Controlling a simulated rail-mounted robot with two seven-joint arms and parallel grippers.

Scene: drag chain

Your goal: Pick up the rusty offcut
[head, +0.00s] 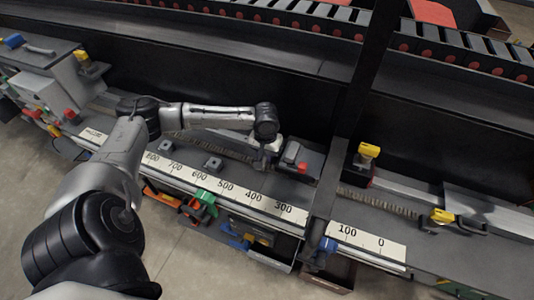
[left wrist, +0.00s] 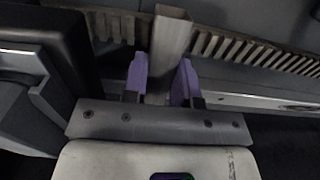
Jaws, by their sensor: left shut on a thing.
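My left gripper (head: 262,161) is down at the machine bed behind the ruler strip, reached by the arm from the left. In the left wrist view its two purple fingertips (left wrist: 161,76) are shut on a dull grey-brown bar, the rusty offcut (left wrist: 171,38). The offcut stands up between the fingers and sticks out beyond them; its lower part is hidden by the gripper. In the head view I cannot make out the offcut behind the gripper. My right gripper is not in view.
A dark block with a red button (head: 302,168) stands close right of my gripper. A ribbed chain (left wrist: 255,50) runs just beyond the fingers. A dark upright post (head: 350,110) rises to the right. The numbered ruler (head: 225,187) lies along the front edge, with tools hanging below.

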